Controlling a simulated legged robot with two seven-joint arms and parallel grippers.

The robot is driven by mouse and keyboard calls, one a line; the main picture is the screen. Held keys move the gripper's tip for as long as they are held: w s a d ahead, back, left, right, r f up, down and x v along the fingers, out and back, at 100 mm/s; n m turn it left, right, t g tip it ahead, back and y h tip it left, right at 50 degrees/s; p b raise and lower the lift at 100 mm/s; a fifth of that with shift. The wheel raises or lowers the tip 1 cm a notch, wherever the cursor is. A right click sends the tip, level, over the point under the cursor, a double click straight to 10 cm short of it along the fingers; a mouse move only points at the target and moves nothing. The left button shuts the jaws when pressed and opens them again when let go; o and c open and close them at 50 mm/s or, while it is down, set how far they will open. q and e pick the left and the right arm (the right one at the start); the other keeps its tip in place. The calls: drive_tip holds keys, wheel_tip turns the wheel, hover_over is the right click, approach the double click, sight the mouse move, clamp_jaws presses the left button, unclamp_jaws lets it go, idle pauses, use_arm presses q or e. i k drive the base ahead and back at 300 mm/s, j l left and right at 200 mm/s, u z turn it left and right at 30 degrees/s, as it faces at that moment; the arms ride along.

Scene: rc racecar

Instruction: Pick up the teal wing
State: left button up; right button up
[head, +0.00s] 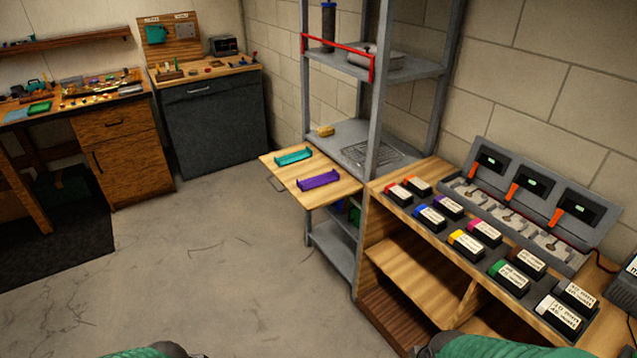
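The teal wing (294,156) lies on a wooden pull-out board (336,183) that juts left from the grey metal shelf. It rests near the far edge of the board. A purple wing (318,179) lies on the same board, nearer to me and slightly right. Only green-sleeved parts of my own arms show at the bottom edge. Neither gripper's fingers are in the picture, and nothing touches the teal wing.
A grey metal shelf (381,120) stands behind the board. A wooden bench (378,222) on the right bears several labelled packs and a grey charger station (532,233). A dark cabinet (218,125) and wooden desks stand at the left. The concrete floor (205,255) before the board is clear.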

sight(303, 154)
drive_tip(key=i+j+u, duration=0.3)
drive_tip(key=i, duration=0.2)
drive_tip(key=i+j+u, duration=0.15)
drive_tip(key=i, duration=0.5)
drive_tip(key=i+j+u, duration=0.1)
drive_tip(key=i+j, duration=0.2)
drive_tip(key=i, duration=0.35)
drive_tip(key=i+j+u, duration=0.15)
drive_tip(key=i, duration=0.5)
drive_tip(key=i+z, duration=0.25)
drive_tip(key=i, duration=0.35)
drive_tip(key=i+j+z, duration=0.25)
drive_tip(key=i, duration=0.35)
drive_tip(key=l, duration=0.1)
